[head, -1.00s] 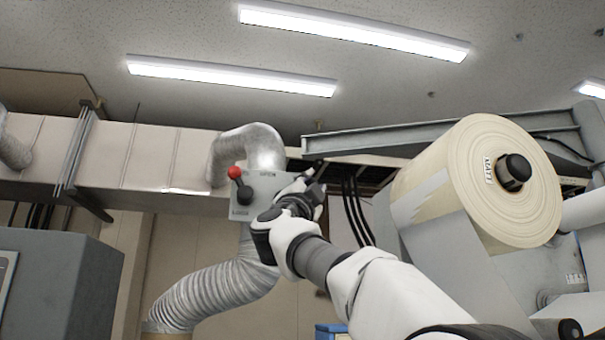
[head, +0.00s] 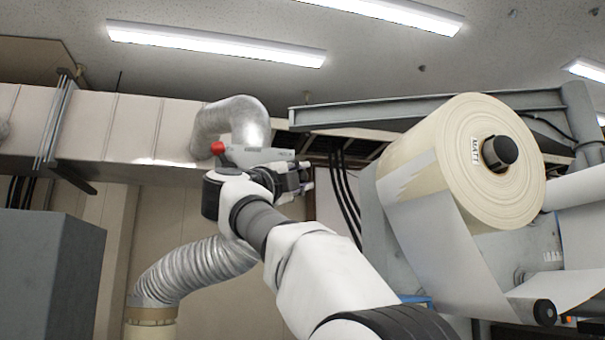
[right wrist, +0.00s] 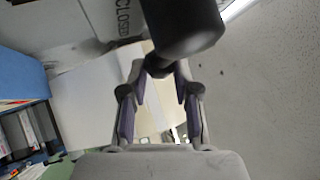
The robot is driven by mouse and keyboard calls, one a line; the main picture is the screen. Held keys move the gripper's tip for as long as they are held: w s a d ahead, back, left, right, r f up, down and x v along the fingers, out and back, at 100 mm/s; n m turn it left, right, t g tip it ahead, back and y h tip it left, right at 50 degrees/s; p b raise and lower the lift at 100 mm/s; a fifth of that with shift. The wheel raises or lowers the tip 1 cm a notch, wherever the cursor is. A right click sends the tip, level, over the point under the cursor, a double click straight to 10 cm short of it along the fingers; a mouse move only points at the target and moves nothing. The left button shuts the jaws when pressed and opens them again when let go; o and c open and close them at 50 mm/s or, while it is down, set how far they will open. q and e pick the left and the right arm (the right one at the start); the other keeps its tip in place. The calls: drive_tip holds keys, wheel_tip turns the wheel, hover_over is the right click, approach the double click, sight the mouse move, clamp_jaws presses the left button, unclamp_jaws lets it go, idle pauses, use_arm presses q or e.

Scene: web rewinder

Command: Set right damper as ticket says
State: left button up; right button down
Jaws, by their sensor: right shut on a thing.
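The damper's pale plate (head: 265,155) is on the duct elbow in the head view, mostly behind my right arm. Its red knob (head: 218,147) shows just above my wrist. In the right wrist view the black damper handle (right wrist: 180,25) comes down from the top and narrows between the fingertips. The word CLOSED on the plate (right wrist: 122,14) shows beside it. My right gripper (head: 303,175) appears shut on the handle's narrow lower part; its fingertips (right wrist: 165,72) meet there. My left gripper and any ticket are out of view.
A silver flexible hose (head: 190,270) hangs below the damper. A large paper roll (head: 440,165) with a steel arm (head: 420,112) stands to the right. A grey cabinet (head: 50,265) is at the left. A blue shelf unit (right wrist: 20,75) shows in the wrist view.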

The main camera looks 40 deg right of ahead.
drive_tip(key=shift+w, duration=0.1)
drive_tip(key=c, duration=0.9)
unclamp_jaws()
drive_tip(key=shift+w, duration=0.1)
drive_tip(key=shift+o, duration=0.3)
drive_tip(key=shift+w+f, duration=0.3)
drive_tip(key=shift+w, duration=0.45)
drive_tip(key=shift+s, duration=0.1)
drive_tip(key=v, duration=1.1)
drive_tip(key=shift+a+f, duration=0.25)
drive_tip(key=shift+a, duration=0.15)
